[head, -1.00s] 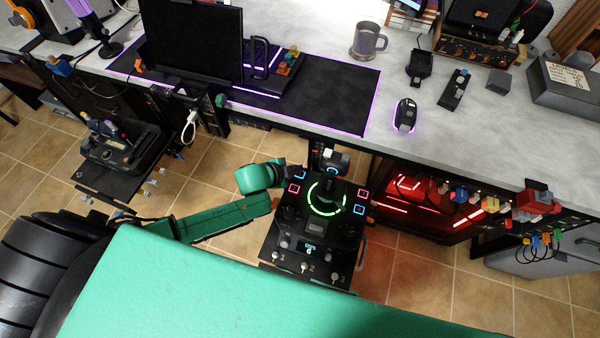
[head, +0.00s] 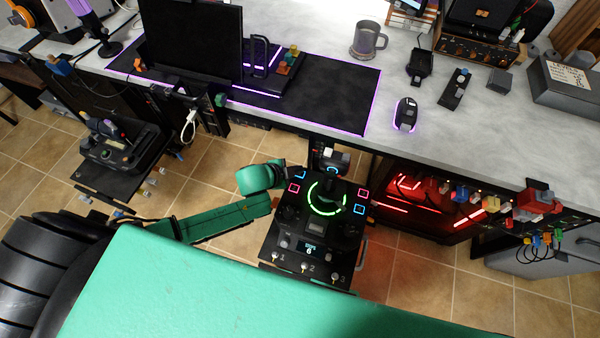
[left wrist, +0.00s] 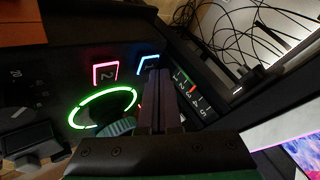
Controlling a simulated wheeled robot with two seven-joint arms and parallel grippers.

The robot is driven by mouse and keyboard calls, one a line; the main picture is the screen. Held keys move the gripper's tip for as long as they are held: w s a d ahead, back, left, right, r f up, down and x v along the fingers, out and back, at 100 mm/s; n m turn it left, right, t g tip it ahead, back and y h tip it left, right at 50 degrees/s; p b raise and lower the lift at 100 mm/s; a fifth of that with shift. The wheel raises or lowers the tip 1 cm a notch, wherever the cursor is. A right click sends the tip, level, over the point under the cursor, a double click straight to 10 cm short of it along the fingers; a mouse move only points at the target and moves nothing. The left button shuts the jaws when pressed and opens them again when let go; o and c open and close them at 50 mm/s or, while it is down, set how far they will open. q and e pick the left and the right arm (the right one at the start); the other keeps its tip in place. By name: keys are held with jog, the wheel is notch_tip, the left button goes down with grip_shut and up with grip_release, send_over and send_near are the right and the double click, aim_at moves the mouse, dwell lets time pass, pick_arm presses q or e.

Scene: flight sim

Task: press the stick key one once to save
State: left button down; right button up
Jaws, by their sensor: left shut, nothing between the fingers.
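The black stick panel (head: 315,245) stands below the desk edge, with a green glowing ring (head: 327,198). Key one, a blue-lit square (head: 300,175), is at its upper left. In the left wrist view key one (left wrist: 148,65) is beside pink-lit key two (left wrist: 105,72). My left gripper (head: 289,172) comes in from the left and is close to key one. In the left wrist view its shut, empty fingers (left wrist: 159,75) overlap the lower right edge of key one. I cannot tell whether they touch it. My right gripper is not in view.
The grey desk (head: 440,120) spans above the panel, with a mouse (head: 406,114) and a mug (head: 368,40). A red-lit case (head: 420,200) stands right of the panel. Another black control box (head: 120,150) is at left. Cables (left wrist: 255,40) lie beyond the panel.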

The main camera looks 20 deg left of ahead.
pick_arm(q)
jog(key=shift+f, duration=0.55)
dwell(0.5)
jog(key=shift+r, duration=0.1)
jog(key=shift+r+p, duration=0.75)
jog(key=shift+r, duration=0.05)
notch_tip(320, 180, up, 5)
jog(key=p, duration=0.5)
jog(key=shift+r, duration=0.15)
dwell(0.6)
